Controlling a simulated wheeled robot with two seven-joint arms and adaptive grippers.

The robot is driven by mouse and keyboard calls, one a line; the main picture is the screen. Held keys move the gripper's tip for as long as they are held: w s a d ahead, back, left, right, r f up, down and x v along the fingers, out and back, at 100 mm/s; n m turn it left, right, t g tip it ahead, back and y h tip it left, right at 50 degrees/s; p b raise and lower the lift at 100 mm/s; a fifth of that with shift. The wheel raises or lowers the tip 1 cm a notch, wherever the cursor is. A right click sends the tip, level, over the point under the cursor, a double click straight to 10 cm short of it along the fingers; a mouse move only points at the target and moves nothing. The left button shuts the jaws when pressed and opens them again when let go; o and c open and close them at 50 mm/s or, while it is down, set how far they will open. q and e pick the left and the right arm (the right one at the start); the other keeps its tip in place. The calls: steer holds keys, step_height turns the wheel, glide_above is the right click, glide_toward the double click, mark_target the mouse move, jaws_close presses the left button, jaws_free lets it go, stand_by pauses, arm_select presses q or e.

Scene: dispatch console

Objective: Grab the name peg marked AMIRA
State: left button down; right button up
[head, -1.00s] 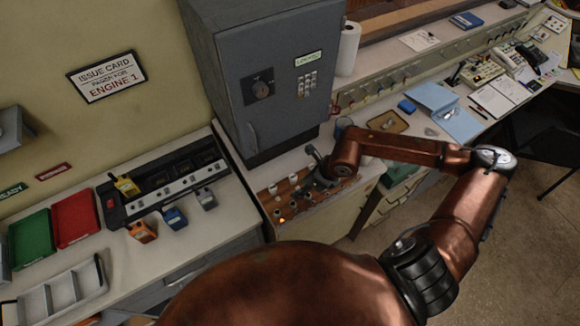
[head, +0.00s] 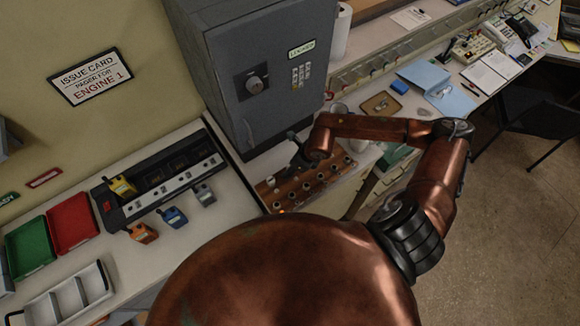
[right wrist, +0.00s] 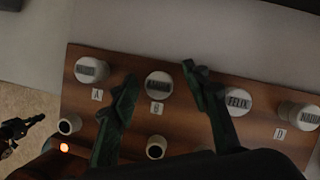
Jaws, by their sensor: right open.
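A wooden peg board (head: 318,199) lies on the counter in front of the grey locker. In the right wrist view the board (right wrist: 255,142) carries a row of round white pegs with name labels. One reads FELIX (right wrist: 238,101) and the far right one seems to read NADIA (right wrist: 300,116). The label on the peg above letter B (right wrist: 158,84) is blurred, as is that on the peg above A (right wrist: 91,70); I cannot tell which is AMIRA. My right gripper (right wrist: 160,76) is open, its dark fingers either side of the B peg. It shows small in the head view (head: 298,150).
The grey locker (head: 262,85) stands close behind the board. Blank pegs (right wrist: 70,124) form a nearer row, beside a small lit lamp (right wrist: 64,148). A charger rack (head: 165,180) with pagers, red (head: 72,223) and green (head: 28,249) trays are at left.

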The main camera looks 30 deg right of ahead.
steer(key=shift+f, duration=0.1)
steer(key=shift+a, duration=0.1)
steer(key=c, duration=0.7)
steer(key=shift+c, duration=1.2)
arm_select(q)
steer(key=shift+w, duration=0.15)
